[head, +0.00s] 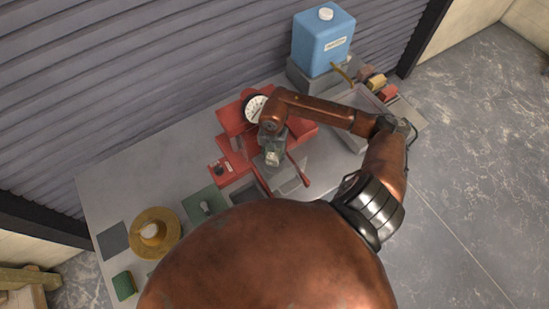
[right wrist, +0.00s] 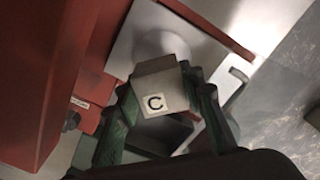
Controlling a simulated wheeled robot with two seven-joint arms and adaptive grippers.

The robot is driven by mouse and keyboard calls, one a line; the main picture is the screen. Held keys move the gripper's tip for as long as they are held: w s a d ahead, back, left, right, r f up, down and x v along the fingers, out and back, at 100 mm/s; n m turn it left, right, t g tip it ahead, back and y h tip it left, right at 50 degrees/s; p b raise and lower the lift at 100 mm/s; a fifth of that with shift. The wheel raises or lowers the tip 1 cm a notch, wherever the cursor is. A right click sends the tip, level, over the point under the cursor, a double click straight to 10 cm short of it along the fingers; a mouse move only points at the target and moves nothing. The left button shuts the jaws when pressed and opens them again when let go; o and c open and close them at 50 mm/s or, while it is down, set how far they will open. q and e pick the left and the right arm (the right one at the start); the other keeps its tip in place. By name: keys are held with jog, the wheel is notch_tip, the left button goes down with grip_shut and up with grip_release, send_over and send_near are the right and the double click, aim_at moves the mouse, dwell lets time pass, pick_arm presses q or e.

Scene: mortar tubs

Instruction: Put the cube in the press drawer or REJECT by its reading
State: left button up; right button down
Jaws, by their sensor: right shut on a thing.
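A grey cube (right wrist: 158,88) with a white "C" label sits between the green fingers of my right gripper (right wrist: 166,104) in the right wrist view. The right gripper (head: 272,153) is shut on it. In the head view it is over the front of the red press (head: 300,131), below the round dial (head: 257,108); the needle is too small to read. Behind the cube in the wrist view is a pale round platen (right wrist: 160,44) on a grey plate; I cannot tell whether the cube touches it. I cannot make out a REJECT label. My left gripper is not in view.
A blue tank (head: 323,42) stands at the back right, with several small blocks (head: 376,82) beside it. A yellow round dish (head: 154,234) and a green pad (head: 205,204) are at the left of the grey table (head: 125,176). My copper-coloured body hides the table's front.

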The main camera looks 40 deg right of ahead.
aim_at(275, 159)
jog(key=f, duration=0.1)
jog(key=f+p, duration=0.1)
jog(key=f, duration=0.1)
jog(key=shift+d, duration=0.25)
jog(key=shift+f, duration=0.4)
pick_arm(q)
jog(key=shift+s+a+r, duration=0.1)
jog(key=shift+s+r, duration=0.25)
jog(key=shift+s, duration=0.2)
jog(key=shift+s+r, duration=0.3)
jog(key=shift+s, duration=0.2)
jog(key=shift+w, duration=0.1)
pick_arm(e)
jog(key=shift+f, duration=0.2)
jog(key=c, duration=1.3)
grip_release()
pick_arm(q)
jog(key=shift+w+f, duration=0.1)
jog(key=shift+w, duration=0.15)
pick_arm(e)
jog(key=shift+r, duration=0.1)
